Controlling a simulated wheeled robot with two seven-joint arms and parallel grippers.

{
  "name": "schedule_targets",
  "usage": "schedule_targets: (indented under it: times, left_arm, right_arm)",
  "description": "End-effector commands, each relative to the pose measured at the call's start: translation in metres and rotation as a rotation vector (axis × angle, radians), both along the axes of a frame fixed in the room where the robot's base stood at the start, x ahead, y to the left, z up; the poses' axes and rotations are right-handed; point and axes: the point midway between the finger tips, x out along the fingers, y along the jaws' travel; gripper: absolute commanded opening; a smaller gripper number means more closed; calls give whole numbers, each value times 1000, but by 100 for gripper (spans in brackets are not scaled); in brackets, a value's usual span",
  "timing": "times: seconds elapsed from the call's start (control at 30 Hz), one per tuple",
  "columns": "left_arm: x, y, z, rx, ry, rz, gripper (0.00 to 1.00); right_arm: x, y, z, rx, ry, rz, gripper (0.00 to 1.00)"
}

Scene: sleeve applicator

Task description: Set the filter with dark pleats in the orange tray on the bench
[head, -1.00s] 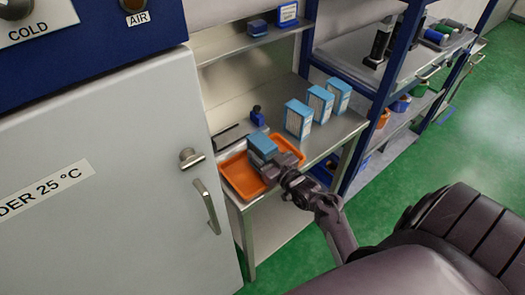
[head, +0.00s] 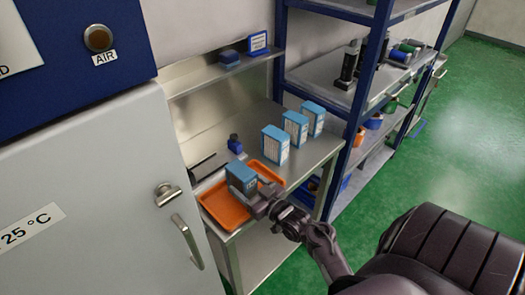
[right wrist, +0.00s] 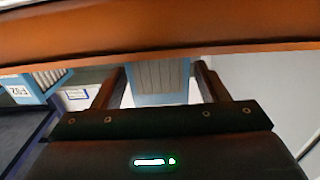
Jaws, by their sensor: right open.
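A blue-framed filter (head: 241,178) stands upright at the orange tray (head: 222,211) on the steel bench. My right gripper (head: 256,190) is at its near right side, low over the tray's right part. In the right wrist view the filter (right wrist: 158,78) shows grey pleats and a blue edge between the two spread fingers. The right gripper is open, with a finger on each side of the filter. Its lower end is hidden in the head view. The orange tray (right wrist: 160,35) crosses the top of the wrist view. My left gripper is not in view.
Three blue and white filters (head: 275,145) stand in a row behind the tray on the bench. A small dark blue object (head: 235,145) stands left of them. A grey cabinet (head: 90,200) is close on the left, and a blue-posted shelf rack (head: 352,120) stands at right.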

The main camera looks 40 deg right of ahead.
Motion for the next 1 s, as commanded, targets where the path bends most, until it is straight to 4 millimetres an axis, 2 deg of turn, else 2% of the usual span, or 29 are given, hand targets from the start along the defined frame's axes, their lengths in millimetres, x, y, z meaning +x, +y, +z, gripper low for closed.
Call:
schedule_targets:
  times: [0.03,0.2,0.4,0.6,1.0]
  left_arm:
    - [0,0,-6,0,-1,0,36]
    - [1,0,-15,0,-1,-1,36]
    - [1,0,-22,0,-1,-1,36]
    - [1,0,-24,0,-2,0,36]
    - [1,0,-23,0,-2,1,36]
  right_arm:
    - [-13,-1,-4,-2,4,0,67]
    - [-50,-4,-5,-1,4,0,67]
    - [-82,-7,-3,0,2,0,67]
    - [-94,-7,-1,0,1,1,67]
    - [-94,-8,0,0,0,1,67]
